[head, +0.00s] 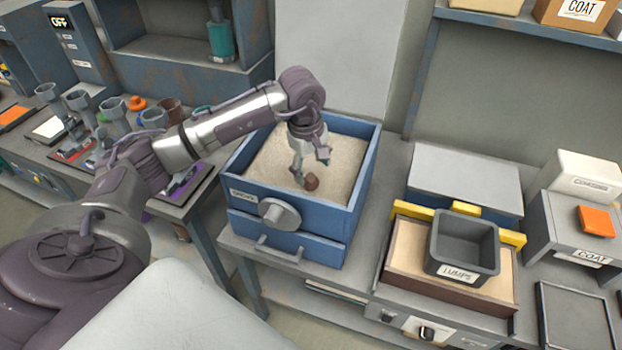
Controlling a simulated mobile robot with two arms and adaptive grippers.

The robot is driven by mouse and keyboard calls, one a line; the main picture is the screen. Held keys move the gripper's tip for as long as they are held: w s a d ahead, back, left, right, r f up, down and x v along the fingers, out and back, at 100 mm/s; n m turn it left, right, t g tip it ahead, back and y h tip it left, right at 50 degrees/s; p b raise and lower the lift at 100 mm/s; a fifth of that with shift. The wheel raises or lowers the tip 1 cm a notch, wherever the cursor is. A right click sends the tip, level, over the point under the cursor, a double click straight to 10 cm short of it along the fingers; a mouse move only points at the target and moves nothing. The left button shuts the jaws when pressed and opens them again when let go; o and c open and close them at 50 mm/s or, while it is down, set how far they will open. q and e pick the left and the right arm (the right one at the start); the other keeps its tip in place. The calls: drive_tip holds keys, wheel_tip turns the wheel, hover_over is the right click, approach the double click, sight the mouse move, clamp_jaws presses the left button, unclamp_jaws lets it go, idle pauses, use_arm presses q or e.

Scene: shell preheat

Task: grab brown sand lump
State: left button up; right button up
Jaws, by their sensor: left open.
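A small brown sand lump (312,183) lies on the pale sand (262,165) inside the blue box (355,195), right of the middle. My left gripper (304,176) is over the sand, pointing down, its fingers open. One fingertip is close beside the lump at its left; I cannot tell whether it touches. My right gripper is not in view.
A grey bin labelled "LUMPS" (463,250) sits on a sand-filled tray (402,250) at the right, between yellow bars. An orange block (596,221) lies on the "COAT" stand (545,225). Several grey cups stand on the left bench.

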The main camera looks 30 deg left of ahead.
sight(312, 179)
use_arm(q)
wheel_tip(312, 179, down, 4)
drive_tip(key=shift+s+r+p, duration=0.1)
drive_tip(key=shift+r+p, duration=0.1)
drive_tip(key=shift+p, duration=0.6)
drive_tip(key=shift+f, duration=0.4)
drive_tip(key=c, duration=1.3)
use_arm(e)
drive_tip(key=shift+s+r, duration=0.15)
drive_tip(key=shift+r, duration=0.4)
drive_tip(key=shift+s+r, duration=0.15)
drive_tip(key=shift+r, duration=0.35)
